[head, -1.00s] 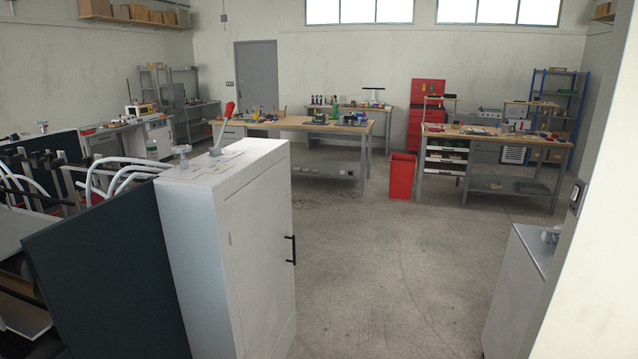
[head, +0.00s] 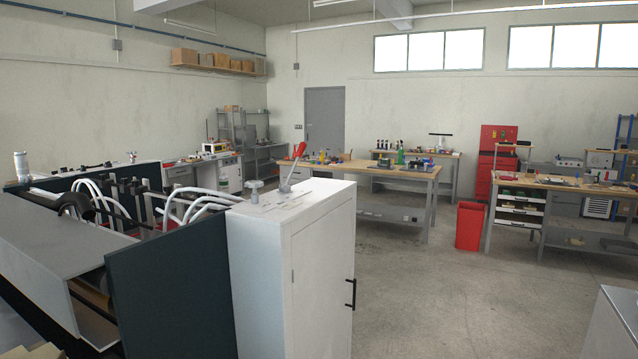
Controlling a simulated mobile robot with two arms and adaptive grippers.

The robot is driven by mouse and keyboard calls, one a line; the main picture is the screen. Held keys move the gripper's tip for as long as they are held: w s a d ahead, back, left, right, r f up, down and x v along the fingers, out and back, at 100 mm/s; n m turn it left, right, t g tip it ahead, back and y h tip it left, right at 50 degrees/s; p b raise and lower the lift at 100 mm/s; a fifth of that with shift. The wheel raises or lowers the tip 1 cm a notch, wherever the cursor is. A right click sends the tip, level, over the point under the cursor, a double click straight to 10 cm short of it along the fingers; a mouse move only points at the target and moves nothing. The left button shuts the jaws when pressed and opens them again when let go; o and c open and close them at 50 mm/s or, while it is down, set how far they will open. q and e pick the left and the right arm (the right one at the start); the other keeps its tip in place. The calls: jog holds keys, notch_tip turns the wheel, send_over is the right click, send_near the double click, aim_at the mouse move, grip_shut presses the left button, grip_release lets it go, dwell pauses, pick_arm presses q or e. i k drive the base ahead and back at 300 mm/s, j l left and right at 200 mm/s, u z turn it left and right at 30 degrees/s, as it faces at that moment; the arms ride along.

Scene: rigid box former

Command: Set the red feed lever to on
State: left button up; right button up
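The red feed lever (head: 299,150) stands on top of the white cabinet (head: 325,240) at the machine's near right end. It has a red grip on a thin metal rod and leans up to the right. Its base sits on a pale marked plate (head: 283,197). The markings are too small to read, so I cannot tell which setting it is at. A grey knob (head: 256,190) stands on the same top, left of the lever. Neither of my grippers shows in the head view.
The box former (head: 120,220), with white curved tubes and a dark side panel (head: 170,290), fills the left. Open concrete floor (head: 430,300) lies right of the cabinet. A red bin (head: 470,227) and workbenches (head: 405,172) stand farther back. A grey-topped cabinet (head: 618,315) is at the lower right.

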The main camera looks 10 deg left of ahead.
aim_at(302, 146)
jog(key=i+l+z, duration=0.2)
jog(key=i, duration=0.4)
jog(key=i+z, duration=0.1)
jog(key=i, duration=1.55)
jog(key=i+u, duration=0.25)
jog(key=u, duration=0.15)
jog(key=i+l+u, duration=0.15)
jog(key=u, duration=0.2)
jog(key=i+l+u, duration=0.2)
jog(key=u, duration=0.2)
jog(key=i+l+u, duration=0.2)
jog(key=u, duration=0.15)
